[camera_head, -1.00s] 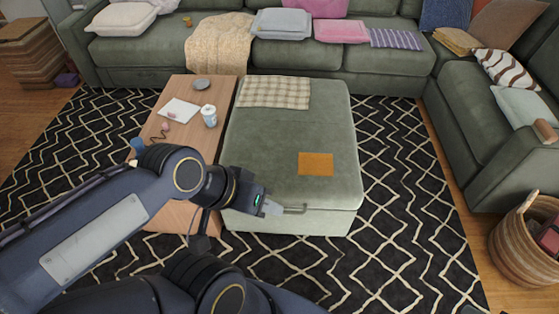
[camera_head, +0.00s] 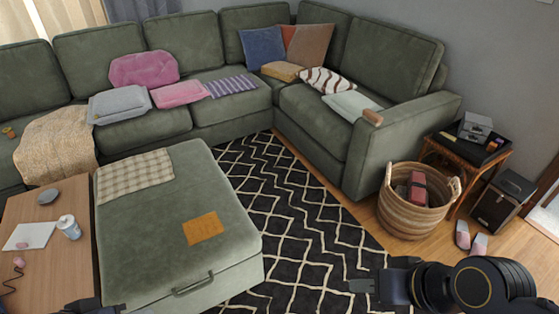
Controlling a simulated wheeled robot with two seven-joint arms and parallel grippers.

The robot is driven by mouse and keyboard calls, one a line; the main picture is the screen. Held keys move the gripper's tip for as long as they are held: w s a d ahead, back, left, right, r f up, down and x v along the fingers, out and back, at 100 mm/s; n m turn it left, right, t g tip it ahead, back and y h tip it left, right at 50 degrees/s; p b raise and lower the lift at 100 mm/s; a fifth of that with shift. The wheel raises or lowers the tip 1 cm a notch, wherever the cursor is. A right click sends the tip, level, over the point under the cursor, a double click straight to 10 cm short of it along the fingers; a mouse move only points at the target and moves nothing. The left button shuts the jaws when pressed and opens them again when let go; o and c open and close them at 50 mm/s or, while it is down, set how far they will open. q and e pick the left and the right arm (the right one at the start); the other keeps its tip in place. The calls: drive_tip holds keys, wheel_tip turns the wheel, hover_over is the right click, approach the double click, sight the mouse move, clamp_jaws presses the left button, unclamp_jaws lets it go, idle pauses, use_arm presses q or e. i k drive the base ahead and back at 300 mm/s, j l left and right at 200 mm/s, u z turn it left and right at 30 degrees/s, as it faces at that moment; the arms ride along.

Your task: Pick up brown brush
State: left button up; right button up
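My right gripper (camera_head: 358,286) is low in the picture, over the rug side of the room, pointing left and well apart from the brown thing. Its fingers are too small and dark to show whether they are open. Part of my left gripper (camera_head: 92,305) shows at the bottom edge by the ottoman's front left corner; its fingers are mostly cut off.
A green ottoman (camera_head: 165,225) with an orange cloth (camera_head: 203,228) stands beside a wooden table (camera_head: 50,255). A woven basket (camera_head: 405,215) stands near the sofa's armrest end, with a side table (camera_head: 470,150) behind it. The patterned rug (camera_head: 300,215) is clear between ottoman and sofa.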

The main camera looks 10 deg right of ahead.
sight(372, 116)
drive_tip(key=i+l+u, duration=0.1)
drive_tip(key=i+l, duration=0.2)
drive_tip(key=i+l+u, duration=0.15)
drive_tip(key=i+l, duration=0.15)
drive_tip(key=l, duration=0.25)
drive_tip(key=i+l+u, duration=0.1)
drive_tip(key=i+l, duration=0.15)
drive_tip(key=l, duration=0.2)
drive_tip(key=i+l+u, duration=0.1)
drive_tip(key=i+l, duration=0.15)
drive_tip(key=l, duration=0.2)
drive_tip(key=i+l+u, duration=0.1)
drive_tip(key=l, duration=0.4)
drive_tip(key=i+l+u, duration=0.15)
drive_tip(key=i+l, duration=0.15)
drive_tip(key=l, duration=0.25)
drive_tip(key=i+l+u, duration=0.1)
drive_tip(key=l, duration=0.4)
drive_tip(key=i+l+u, duration=0.1)
drive_tip(key=i+l, duration=0.15)
drive_tip(key=l, duration=0.35)
